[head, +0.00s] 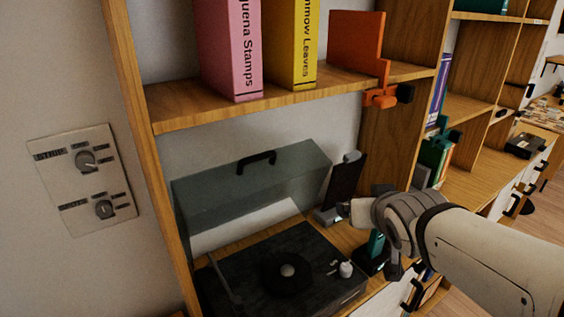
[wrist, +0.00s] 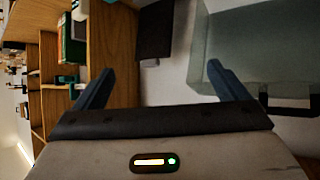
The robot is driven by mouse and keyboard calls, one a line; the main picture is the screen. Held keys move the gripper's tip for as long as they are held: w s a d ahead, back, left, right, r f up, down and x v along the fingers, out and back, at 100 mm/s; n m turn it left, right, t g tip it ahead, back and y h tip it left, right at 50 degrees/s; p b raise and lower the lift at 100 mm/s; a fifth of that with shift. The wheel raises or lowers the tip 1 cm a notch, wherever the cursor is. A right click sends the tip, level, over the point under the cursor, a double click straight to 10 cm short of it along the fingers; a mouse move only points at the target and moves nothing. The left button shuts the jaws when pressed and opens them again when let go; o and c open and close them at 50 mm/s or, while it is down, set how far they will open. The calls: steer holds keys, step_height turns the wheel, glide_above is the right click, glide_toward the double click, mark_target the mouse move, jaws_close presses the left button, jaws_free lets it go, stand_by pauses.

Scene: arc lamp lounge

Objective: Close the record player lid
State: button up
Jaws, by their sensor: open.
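The record player (head: 285,275) stands in a shelf bay, with a dark base, platter and tonearm. Its grey, see-through lid (head: 250,185) is raised at the back, with a black handle (head: 257,158) on its upper edge. My gripper (head: 378,215) is right of the lid, above the shelf near the player's right side. In the wrist view my gripper (wrist: 159,70) has its fingers wide apart with nothing between them. It appears apart from the lid.
A dark upright panel on a stand (head: 346,180) is just right of the lid. The shelf above (head: 290,97) holds pink and yellow binders and an orange bookend (head: 357,45). Books (head: 436,155) stand in the bay to the right. A wall control panel (head: 85,180) is at left.

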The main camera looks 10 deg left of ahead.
steer(key=w+a+r+n+t+y+b, duration=0.2)
steer(key=a+y+b, duration=0.15)
steer(key=a, duration=0.45)
steer(key=n+y+b, duration=0.2)
steer(key=n+y, duration=0.2)
steer(key=y, duration=0.3)
glide_toward(259, 160)
steer(key=x, duration=1)
steer(key=shift+w+a, duration=0.25)
steer(key=shift+w, duration=0.05)
steer(key=shift+c, duration=0.4)
steer(key=c, duration=1)
steer(key=shift+d+f, duration=0.1)
